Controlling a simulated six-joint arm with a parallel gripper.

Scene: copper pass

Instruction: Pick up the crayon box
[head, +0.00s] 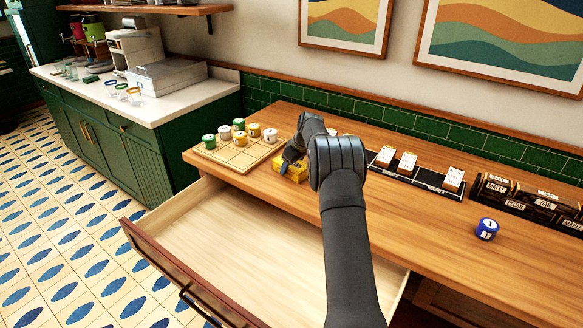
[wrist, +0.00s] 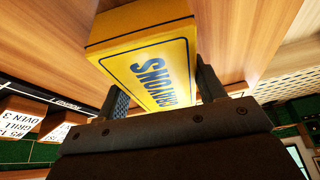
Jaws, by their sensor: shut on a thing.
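The crayon box (head: 297,171) is yellow and lies at the counter, just right of the wooden board, in the head view. In the wrist view the crayon box (wrist: 140,50) shows its yellow face with a dark border and the word CRAYONS. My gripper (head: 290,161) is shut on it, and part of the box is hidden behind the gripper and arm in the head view. In the wrist view my gripper (wrist: 163,92) has one finger on each side of the box. I cannot tell whether the box touches the counter or is slightly raised.
A wooden board (head: 222,157) with several green, yellow and white pieces sits left of the box. An open, empty drawer (head: 230,235) juts out below. A black rack (head: 425,178) with cards is to the right.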

